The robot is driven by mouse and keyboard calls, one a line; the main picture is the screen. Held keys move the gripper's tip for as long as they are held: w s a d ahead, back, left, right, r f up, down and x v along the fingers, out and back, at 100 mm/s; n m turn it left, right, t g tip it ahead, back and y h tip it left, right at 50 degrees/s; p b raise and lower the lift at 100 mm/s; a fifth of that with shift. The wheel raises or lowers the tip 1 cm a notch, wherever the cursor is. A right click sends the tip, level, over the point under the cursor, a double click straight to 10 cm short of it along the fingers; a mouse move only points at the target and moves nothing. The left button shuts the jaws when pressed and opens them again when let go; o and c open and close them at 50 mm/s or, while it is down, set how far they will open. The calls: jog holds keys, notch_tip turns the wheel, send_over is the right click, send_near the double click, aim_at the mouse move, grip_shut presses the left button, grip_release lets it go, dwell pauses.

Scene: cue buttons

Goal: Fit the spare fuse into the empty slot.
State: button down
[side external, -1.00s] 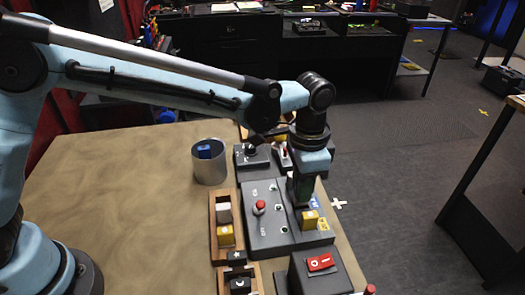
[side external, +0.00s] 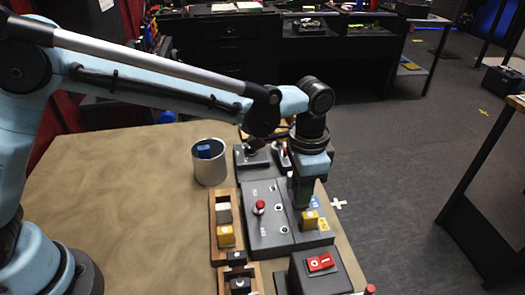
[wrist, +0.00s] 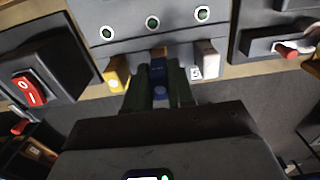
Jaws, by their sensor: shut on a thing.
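My gripper (side external: 303,192) is over the right side of the grey fuse panel (side external: 262,232) and points down. It is shut on a blue fuse (wrist: 158,70), seen between the dark green fingers in the wrist view, where the gripper (wrist: 159,84) also shows. The blue fuse is at the middle position of the panel's row, between a yellow fuse (wrist: 117,73) and a white fuse (wrist: 206,62). I cannot tell how deep it sits. The yellow fuse also shows in the side view (side external: 310,220). The fingers hide the white one there.
A metal can (side external: 210,172) holds a blue piece (side external: 204,152). A box with a red switch (side external: 320,262) is in front. The table's left is clear.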

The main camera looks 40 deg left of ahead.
jog(key=shift+f, duration=0.85)
dwell(0.7)
jog(key=c, duration=0.9)
grip_release()
jog(key=shift+o, duration=0.4)
jog(key=shift+o, duration=0.4)
jog(key=shift+r, duration=3.55)
